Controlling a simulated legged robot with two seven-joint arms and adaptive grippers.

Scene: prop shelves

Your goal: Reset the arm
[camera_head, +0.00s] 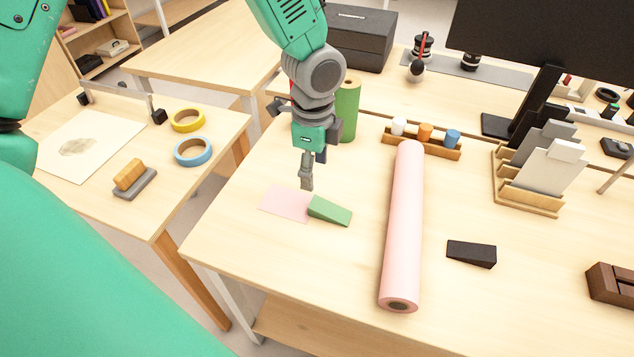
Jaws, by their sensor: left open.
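My left gripper (306,184) points down over the light wood table (340,250). Its fingers are open, with nothing seen between them, though the gap is hard to make out from this side. A green wedge (330,210) lies just right of and below the fingertips, partly on or against a pink sheet (285,203). I cannot tell whether the fingertips touch the sheet. A long pink roll (404,230) lies to the right, apart from the gripper. My right gripper is not in view.
A green cylinder (347,108) stands close behind the gripper. A wooden rack (445,148) holds coloured caps behind the roll. A black wedge (471,253), a card holder (527,200) and a monitor stand (535,105) are right. A side table (200,205) holds tape rolls.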

